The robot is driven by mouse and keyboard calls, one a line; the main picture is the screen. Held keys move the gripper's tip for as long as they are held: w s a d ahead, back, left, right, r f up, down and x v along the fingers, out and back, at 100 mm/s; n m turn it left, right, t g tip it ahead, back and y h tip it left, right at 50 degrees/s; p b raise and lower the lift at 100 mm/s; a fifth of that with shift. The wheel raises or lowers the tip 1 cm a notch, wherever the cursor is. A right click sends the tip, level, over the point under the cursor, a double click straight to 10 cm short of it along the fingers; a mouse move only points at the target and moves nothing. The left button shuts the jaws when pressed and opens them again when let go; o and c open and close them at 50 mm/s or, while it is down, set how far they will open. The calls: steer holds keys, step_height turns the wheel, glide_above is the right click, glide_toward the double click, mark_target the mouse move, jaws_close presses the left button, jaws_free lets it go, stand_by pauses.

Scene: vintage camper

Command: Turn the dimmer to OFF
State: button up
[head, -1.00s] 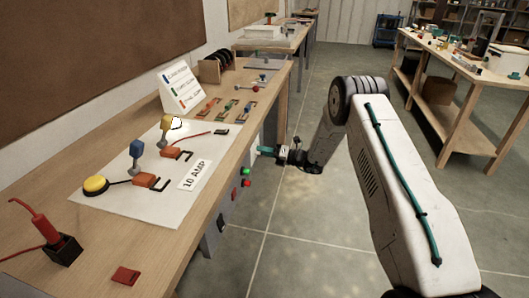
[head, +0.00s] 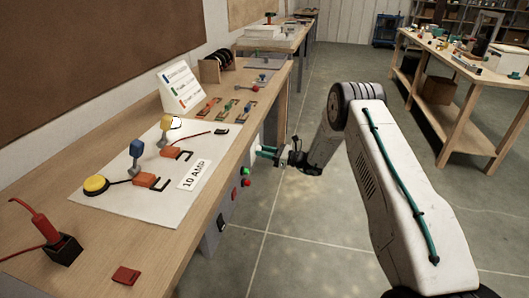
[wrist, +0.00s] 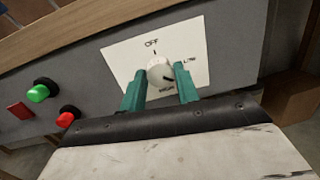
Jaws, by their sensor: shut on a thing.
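The dimmer is a pale round knob (wrist: 159,74) on a white plate (wrist: 118,62) in the wrist view. The plate reads OFF at the top, LOW at the right and a partly covered word, apparently HIGH, below. A dark mark on the knob sits at its lower right, away from OFF. My gripper (wrist: 161,82) has its teal fingers on either side of the knob and is shut on it.
A green button (wrist: 38,93), a red button (wrist: 66,119) and a red switch (wrist: 20,110) are on the panel left of the plate. The wooden bench top (head: 150,240) overhangs above, with wired parts on it. The floor (head: 300,240) beside the bench is clear.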

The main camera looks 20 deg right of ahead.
steer(key=n+g, duration=0.1)
steer(key=n, duration=1.7)
steer(key=n+g, duration=0.1)
steer(key=n, duration=0.8)
steer(key=shift+w+d+g+y, duration=0.15)
steer(key=shift+g+y, duration=0.15)
steer(key=o, duration=1)
steer(key=v, duration=0.7)
steer(key=shift+d, duration=0.35)
